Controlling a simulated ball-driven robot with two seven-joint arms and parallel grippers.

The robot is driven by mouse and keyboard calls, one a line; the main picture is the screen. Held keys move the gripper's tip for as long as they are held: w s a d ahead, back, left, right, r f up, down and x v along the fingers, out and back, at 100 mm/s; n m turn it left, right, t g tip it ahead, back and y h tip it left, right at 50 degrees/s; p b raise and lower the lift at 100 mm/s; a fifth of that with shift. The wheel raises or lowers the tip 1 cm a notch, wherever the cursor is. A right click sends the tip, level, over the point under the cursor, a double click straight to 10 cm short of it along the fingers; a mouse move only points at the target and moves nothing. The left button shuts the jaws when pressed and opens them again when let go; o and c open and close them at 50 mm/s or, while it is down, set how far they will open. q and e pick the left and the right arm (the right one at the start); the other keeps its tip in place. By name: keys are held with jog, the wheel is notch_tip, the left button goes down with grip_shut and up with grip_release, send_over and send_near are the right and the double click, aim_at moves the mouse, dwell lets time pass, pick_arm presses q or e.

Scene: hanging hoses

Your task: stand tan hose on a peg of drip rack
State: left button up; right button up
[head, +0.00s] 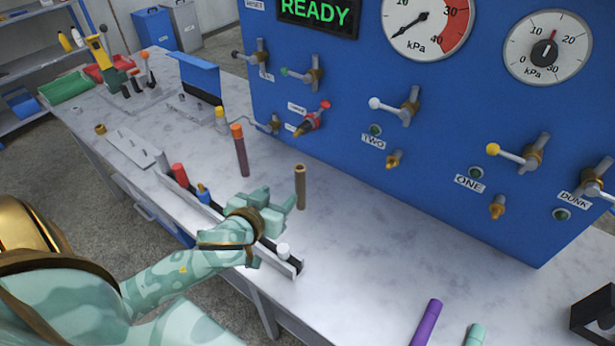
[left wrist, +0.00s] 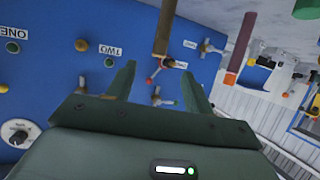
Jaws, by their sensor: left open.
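The tan hose (head: 300,187) stands upright on the marble bench in front of the blue panel. My left gripper (head: 285,202) is open and empty just left of the hose's lower part in the head view. In the left wrist view, which is turned over, the tan hose (left wrist: 164,32) lies ahead of the open fingers (left wrist: 158,84), roughly in line with the gap and apart from them. A long low rail (head: 284,264), perhaps the drip rack, runs along the bench's near edge, partly hidden by my left arm. My right gripper is out of view.
A maroon hose with an orange top (head: 240,152) stands left of the tan one. A purple hose (head: 426,322) and a teal one (head: 475,335) are at the front right. The blue panel (head: 330,85) with projecting valves rises behind. Bench right of the tan hose is clear.

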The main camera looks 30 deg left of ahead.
aim_at(298, 177)
pick_arm(q)
jog(key=b+x, duration=0.2)
jog(key=x, duration=0.8)
jog(key=shift+w, duration=0.15)
jog(key=shift+w+a+f+b, duration=0.15)
jog(key=shift+w+b, duration=0.15)
jog(key=shift+w, duration=0.15)
jog(key=x, duration=0.1)
jog(key=b+x, duration=0.1)
jog(key=x, duration=0.3)
jog(key=shift+w+r, duration=0.1)
jog(key=shift+r, duration=0.25)
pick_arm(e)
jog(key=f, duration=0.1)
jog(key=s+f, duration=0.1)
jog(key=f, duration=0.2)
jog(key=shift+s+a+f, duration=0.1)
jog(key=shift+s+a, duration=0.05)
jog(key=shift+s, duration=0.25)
pick_arm(q)
jog(key=shift+c, duration=0.3)
grip_shut()
jog(key=shift+r, duration=0.1)
